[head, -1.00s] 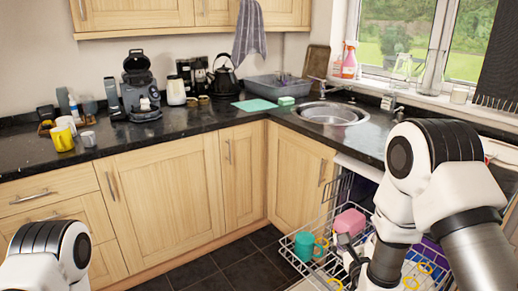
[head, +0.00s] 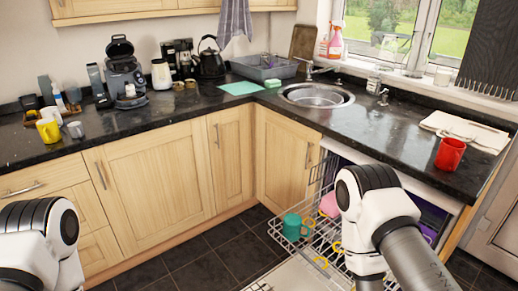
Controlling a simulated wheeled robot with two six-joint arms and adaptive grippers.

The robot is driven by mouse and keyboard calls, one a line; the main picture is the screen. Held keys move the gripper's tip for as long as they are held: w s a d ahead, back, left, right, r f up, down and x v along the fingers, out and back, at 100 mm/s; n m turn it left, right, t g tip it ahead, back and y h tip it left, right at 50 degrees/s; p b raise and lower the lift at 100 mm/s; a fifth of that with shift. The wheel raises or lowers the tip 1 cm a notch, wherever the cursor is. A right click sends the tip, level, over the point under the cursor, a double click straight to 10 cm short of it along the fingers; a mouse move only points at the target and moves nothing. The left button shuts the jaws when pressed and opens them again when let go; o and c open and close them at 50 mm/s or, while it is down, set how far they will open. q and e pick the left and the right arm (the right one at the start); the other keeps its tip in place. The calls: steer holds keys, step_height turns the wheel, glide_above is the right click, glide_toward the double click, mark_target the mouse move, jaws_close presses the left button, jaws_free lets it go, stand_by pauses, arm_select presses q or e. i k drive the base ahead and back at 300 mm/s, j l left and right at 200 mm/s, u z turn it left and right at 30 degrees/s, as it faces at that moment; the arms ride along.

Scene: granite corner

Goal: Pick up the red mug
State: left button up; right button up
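The red mug (head: 450,154) stands upright on the dark granite counter at the right, just in front of a folded cream cloth. My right arm comes in at the lower right, below and to the left of the mug, over the open dishwasher. My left arm shows at the lower left, in front of the drawers. Neither gripper's fingers are in the picture. Nothing touches the mug.
The dark counter (head: 392,135) is clear left of the mug, up to the sink (head: 316,96). The cream cloth (head: 466,130) lies behind the mug. The open dishwasher rack (head: 300,240) juts out below, holding a teal mug (head: 293,227). A yellow mug (head: 48,130) stands far left.

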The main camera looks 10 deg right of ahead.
mark_target(451, 151)
steer(key=z, duration=1.6)
